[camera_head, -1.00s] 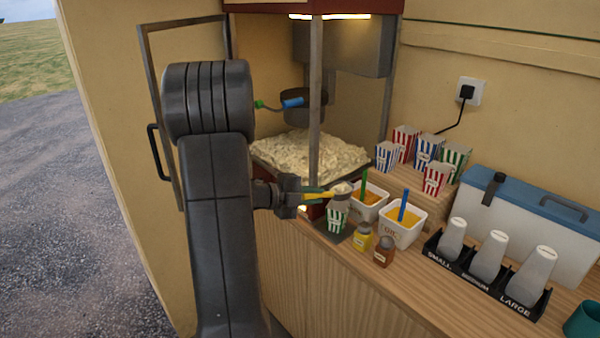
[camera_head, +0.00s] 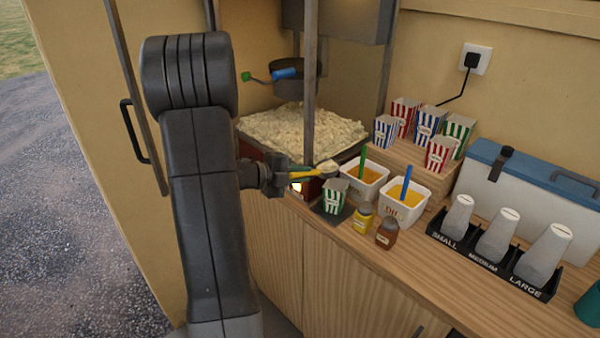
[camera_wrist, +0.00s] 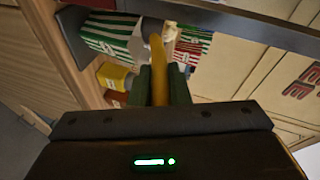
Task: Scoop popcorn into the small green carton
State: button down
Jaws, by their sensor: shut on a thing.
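The small green carton (camera_head: 335,196), striped green and white, stands upright on a dark mat (camera_head: 332,215) at the counter's left end. It also shows in the wrist view (camera_wrist: 108,38). My gripper (camera_head: 288,174) is shut on the yellow handle of a scoop (camera_head: 305,174); the handle also shows in the wrist view (camera_wrist: 158,75). The scoop's head, with pale popcorn (camera_head: 327,167), is above the carton and slightly left of its middle, apart from it. I cannot tell what is inside the carton. A heap of popcorn (camera_head: 300,130) lies in the popper behind.
A yellow jar (camera_head: 362,217) and a brown jar (camera_head: 386,233) stand right of the carton. Two white tubs (camera_head: 400,208) are behind them. A cup rack (camera_head: 485,258), a blue-lidded cooler (camera_head: 530,190) and several striped cartons (camera_head: 440,153) fill the right. A popper post (camera_head: 309,90) stands beside the scoop.

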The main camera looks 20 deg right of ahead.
jog(key=shift+s+d+r+m+t+y+b, duration=0.15)
jog(key=shift+s+m+t+y+b, duration=0.15)
jog(key=shift+s+m+t+b, duration=0.5)
jog(key=s+m+t+b, duration=0.1)
jog(key=m+b, duration=0.2)
jog(key=b, duration=0.2)
jog(key=s+d+f+m+t+y+b, duration=0.1)
jog(key=m+t+b, duration=0.1)
jog(key=b, duration=0.4)
jog(key=s+m+t+y+b, duration=0.1)
jog(key=m+t+b, duration=0.1)
jog(key=m+b, duration=0.2)
jog(key=shift+s+d+f+b, duration=0.2)
jog(key=shift+d+b, duration=0.1)
jog(key=shift+b, duration=0.6)
jog(key=shift+r, duration=0.1)
